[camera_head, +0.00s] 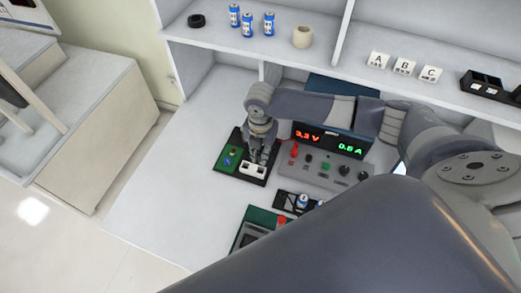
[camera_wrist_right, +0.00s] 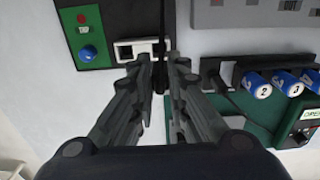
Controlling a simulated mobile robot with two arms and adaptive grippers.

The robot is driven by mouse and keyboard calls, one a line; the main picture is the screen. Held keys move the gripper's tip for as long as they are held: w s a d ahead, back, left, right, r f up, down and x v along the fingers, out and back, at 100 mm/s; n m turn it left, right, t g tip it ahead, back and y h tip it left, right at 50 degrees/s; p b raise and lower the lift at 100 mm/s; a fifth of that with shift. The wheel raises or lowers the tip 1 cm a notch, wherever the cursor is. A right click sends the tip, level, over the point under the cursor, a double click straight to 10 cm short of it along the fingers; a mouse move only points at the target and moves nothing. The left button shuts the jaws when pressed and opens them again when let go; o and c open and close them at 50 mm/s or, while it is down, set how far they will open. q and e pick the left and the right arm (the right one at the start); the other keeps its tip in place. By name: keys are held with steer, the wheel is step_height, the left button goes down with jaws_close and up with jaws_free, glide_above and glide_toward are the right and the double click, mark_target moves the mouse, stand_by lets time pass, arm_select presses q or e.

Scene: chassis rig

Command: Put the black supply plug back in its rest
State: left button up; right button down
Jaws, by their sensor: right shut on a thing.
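My right gripper (camera_head: 262,146) points down over the dark board beside the power supply. In the right wrist view its fingers (camera_wrist_right: 161,60) are close together on a thin black piece (camera_wrist_right: 159,30), which looks like the black supply plug with its lead. Its lower end is partly hidden between the fingers. A white block (camera_head: 252,169) with dark openings sits on the board just below the fingertips; it also shows in the right wrist view (camera_wrist_right: 124,50), left of the black piece. I cannot tell whether the two touch. My left gripper is out of view.
The power supply (camera_head: 325,172) reads 3.3 V and 0.8 A, with a red plug (camera_head: 293,151) at its left. A green panel (camera_head: 230,159) with a blue button is left of the white block. Blue cells (camera_wrist_right: 286,83) sit in a black holder nearby. The bench's left side is clear.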

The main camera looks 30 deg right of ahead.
mark_target(260, 153)
steer(key=shift+f+b, duration=0.9)
steer(key=shift+f, duration=1.05)
steer(key=shift+p, duration=0.9)
steer(key=shift+f+b, duration=1.25)
steer(key=shift+f, duration=0.8)
steer(key=c, duration=1.5)
jaws_free()
steer(key=shift+r, duration=0.15)
step_height(260, 153, up, 12)
steer(key=shift+f, duration=0.1)
